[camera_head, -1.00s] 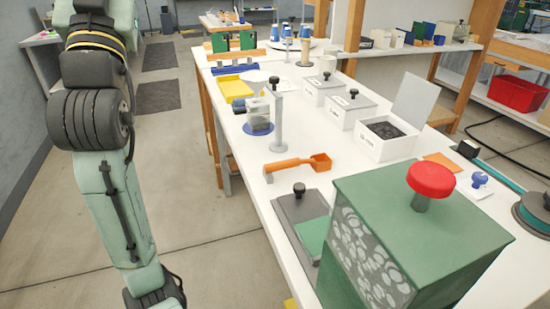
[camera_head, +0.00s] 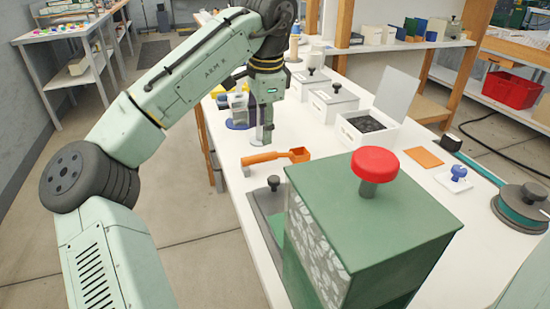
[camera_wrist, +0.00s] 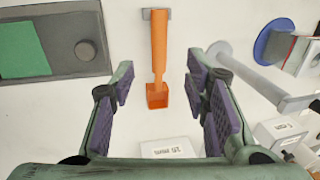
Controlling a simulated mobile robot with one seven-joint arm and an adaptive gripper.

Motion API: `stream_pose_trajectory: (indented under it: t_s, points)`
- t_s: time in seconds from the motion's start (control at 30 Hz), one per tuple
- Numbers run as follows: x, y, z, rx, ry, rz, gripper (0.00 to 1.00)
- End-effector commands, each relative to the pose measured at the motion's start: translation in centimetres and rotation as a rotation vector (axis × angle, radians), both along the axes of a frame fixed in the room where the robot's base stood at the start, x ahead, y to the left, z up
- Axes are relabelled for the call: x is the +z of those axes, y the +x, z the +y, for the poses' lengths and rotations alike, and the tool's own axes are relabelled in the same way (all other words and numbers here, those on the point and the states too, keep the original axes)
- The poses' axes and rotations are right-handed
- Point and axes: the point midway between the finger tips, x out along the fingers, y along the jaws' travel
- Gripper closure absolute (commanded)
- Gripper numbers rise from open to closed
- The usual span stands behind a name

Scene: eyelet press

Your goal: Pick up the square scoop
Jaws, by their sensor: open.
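The square scoop is orange, with a straight handle (camera_head: 265,158) and a square, open bowl (camera_head: 299,154). My gripper (camera_head: 266,134) is above the table just behind the scoop in the head view. In the wrist view, my gripper (camera_wrist: 162,105) is open with its purple-padded fingers apart, and nothing is held.
A green box with a red knob (camera_head: 375,163) stands close in front. A grey plate with a dark knob (camera_wrist: 72,52) lies left of the scoop in the wrist view. A grey post (camera_wrist: 262,80) stands to its right. White lidded bins (camera_head: 332,101) stand behind.

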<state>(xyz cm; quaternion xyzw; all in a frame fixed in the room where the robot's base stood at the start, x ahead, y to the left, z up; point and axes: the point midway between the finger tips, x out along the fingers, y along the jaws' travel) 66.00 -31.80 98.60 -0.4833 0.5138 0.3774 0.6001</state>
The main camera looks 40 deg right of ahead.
Motion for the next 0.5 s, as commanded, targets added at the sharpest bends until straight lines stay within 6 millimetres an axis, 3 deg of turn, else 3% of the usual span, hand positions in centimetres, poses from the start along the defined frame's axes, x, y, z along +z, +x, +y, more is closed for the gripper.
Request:
stream_pose_trajectory:
  t_s: [0.5]
  points:
    - [-6.5,1.2,-0.3,0.001,-0.001,-0.001,0.58]
